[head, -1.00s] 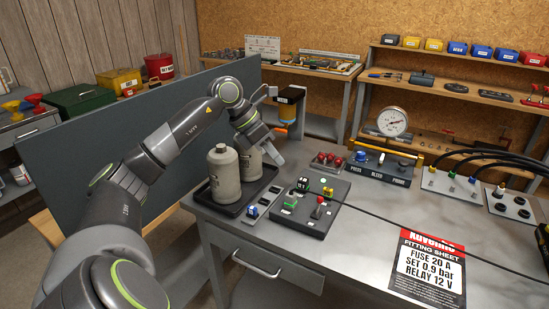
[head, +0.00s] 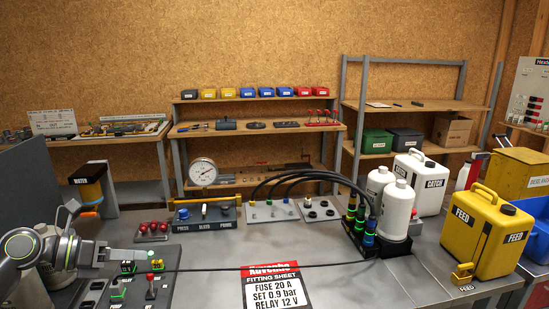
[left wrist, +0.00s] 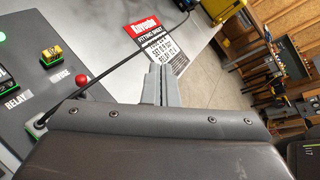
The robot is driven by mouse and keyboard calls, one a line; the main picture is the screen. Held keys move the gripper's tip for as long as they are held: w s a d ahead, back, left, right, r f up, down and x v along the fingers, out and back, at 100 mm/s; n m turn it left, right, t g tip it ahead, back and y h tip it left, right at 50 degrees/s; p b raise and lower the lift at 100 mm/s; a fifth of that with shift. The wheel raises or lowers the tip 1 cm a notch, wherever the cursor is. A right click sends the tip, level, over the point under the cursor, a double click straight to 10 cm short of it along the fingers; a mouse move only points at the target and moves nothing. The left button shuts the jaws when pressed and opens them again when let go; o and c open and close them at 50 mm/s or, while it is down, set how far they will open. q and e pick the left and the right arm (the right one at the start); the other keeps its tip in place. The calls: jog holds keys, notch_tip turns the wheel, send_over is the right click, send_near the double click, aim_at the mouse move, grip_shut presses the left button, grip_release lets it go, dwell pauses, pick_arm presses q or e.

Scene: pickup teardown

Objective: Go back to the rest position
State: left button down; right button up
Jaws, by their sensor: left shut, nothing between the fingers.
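My left gripper (head: 143,256) is at the left of the head view, with its fingers pointing right over the small switch panel. It is shut and empty. In the left wrist view its two fingers (left wrist: 161,84) lie together, with nothing between them. The arm bends in from the left edge in the head view and hides part of the bench's left end. My right gripper is in neither view.
Near the left gripper are the switch panel's red-knobbed lever (head: 151,283) and a black cable (head: 215,269). A fitting sheet (head: 275,287) lies at the front. White bottles (head: 396,210) and a yellow FEED can (head: 487,232) stand at right. A grey partition (head: 27,185) stands at left.

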pick_arm(q)
jog(key=d+r+n+t+h, duration=0.2)
jog(key=d+n+t, duration=0.2)
jog(key=n+t, duration=0.4)
jog(key=s+a+f+n+g+y, duration=0.1)
jog(key=s+a+f+n+y, duration=0.45)
jog(key=f+n+y, duration=0.6)
jog(key=s+a+f+n+y, duration=0.4)
jog(key=s+f+n+y, duration=0.25)
jog(key=n, duration=0.95)
jog(key=s+d+f+n+g+h, duration=0.2)
jog(key=s+d+f+n+g, duration=0.25)
jog(key=s, duration=0.55)
jog(key=s+d+f+n+g+h, duration=0.1)
jog(key=s+d+f+g, duration=0.3)
jog(key=s+f+g, duration=0.45)
notch_tip(320, 180, down, 23)
jog(key=a+t, duration=0.1)
jog(key=a, duration=0.1)
jog(key=s+d+f+g, duration=0.1)
jog(key=s+f, duration=1.4)
jog(key=f, duration=0.1)
jog(key=shift+s+d+h, duration=0.15)
jog(key=shift+s+h, duration=0.2)
jog(key=shift+h, duration=0.05)
